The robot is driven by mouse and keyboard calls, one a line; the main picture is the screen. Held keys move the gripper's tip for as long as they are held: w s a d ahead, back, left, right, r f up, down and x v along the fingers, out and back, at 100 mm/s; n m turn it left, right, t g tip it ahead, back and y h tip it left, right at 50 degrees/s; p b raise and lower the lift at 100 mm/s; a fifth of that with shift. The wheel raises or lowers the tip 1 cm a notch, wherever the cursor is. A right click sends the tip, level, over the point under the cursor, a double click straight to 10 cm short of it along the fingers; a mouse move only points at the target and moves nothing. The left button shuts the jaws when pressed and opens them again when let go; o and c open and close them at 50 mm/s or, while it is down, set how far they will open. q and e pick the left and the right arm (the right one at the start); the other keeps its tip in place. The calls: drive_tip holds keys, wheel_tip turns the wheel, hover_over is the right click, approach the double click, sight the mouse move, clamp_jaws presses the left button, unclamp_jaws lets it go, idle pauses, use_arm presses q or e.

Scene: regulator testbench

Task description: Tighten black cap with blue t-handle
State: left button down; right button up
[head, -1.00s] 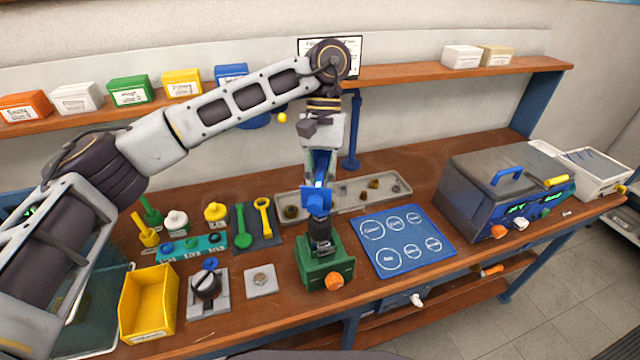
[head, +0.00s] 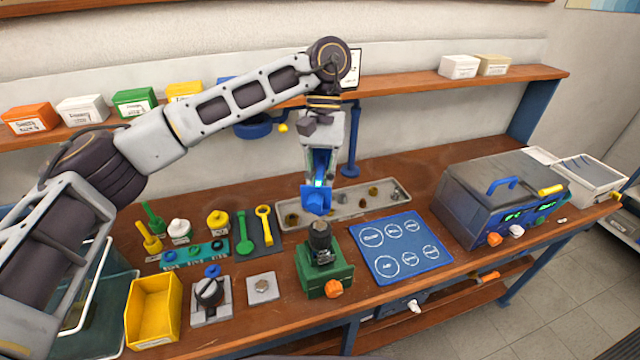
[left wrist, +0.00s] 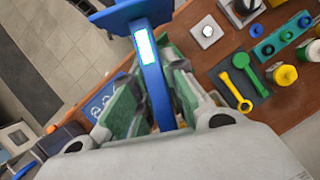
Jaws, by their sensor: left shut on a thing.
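My left gripper (head: 321,165) hangs from above over the middle of the table. It is shut on the blue t-handle (head: 316,199), which points down from the fingers. In the left wrist view the handle (left wrist: 158,85), with a bright glowing strip, runs between the green-padded fingers (left wrist: 150,95). The black cap (head: 320,235) is the top of a dark upright part in the green fixture (head: 340,275). The handle is just above the cap with a small gap visible between them. My right gripper is not in view.
A blue mat (head: 400,248) with white circles lies right of the fixture. A metal tray (head: 370,208) is behind it. A plate with a nut (head: 263,288), a black knob unit (head: 210,295) and a yellow bin (head: 153,310) stand to the left. A grey tester box (head: 495,195) is at the right.

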use_arm(q)
drive_tip(key=shift+r+p, duration=0.5)
drive_tip(key=shift+r, duration=0.4)
